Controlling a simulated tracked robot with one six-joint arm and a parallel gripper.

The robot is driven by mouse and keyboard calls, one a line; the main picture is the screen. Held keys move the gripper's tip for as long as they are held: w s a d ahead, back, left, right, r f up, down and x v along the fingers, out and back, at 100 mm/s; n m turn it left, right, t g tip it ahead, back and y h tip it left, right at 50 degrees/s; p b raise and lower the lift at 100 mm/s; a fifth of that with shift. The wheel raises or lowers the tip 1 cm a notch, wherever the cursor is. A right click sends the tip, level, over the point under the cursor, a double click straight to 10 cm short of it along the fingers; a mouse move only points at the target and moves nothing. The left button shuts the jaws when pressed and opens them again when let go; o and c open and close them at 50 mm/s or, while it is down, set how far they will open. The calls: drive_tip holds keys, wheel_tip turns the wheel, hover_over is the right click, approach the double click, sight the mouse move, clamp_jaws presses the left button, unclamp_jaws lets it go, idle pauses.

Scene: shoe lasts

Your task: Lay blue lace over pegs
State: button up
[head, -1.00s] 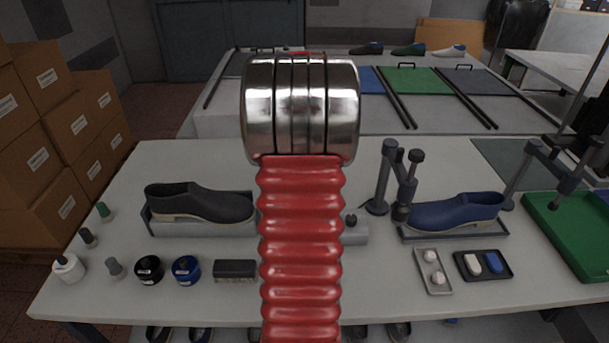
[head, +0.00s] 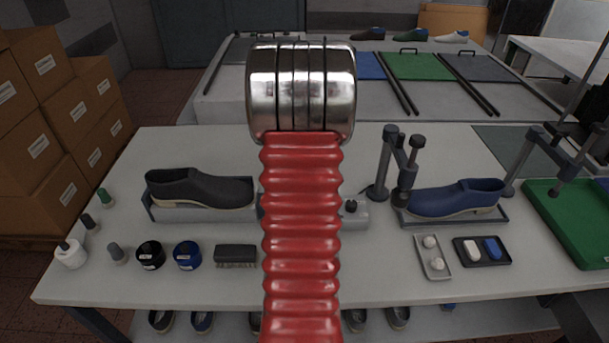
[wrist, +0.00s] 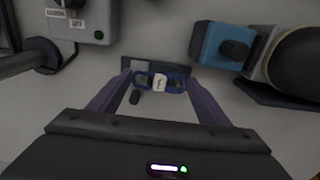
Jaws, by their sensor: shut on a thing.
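In the wrist view my gripper (wrist: 158,88) has its two purple fingers on either side of a blue lace (wrist: 144,80), a small looped bundle with a white band (wrist: 160,82) around its middle. The fingers are shut on the lace. Just beyond it is a dark grey block (wrist: 140,64), and a small dark stub (wrist: 134,97) shows near its left end. I cannot tell whether either is a peg. In the head view my red and silver arm hides the gripper, the lace and the middle of the bench.
The bench (head: 385,285) holds a black shoe (head: 200,187) at left and a blue shoe (head: 457,197) at right by a dark clamp stand (head: 385,165). In the wrist view, a grey box (wrist: 98,35) with labels is upper left and a blue block (wrist: 215,45) upper right.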

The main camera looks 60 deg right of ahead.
drive_tip(key=shift+f, duration=0.55)
drive_tip(key=o, duration=1.1)
drive_tip(key=shift+r, duration=3.45)
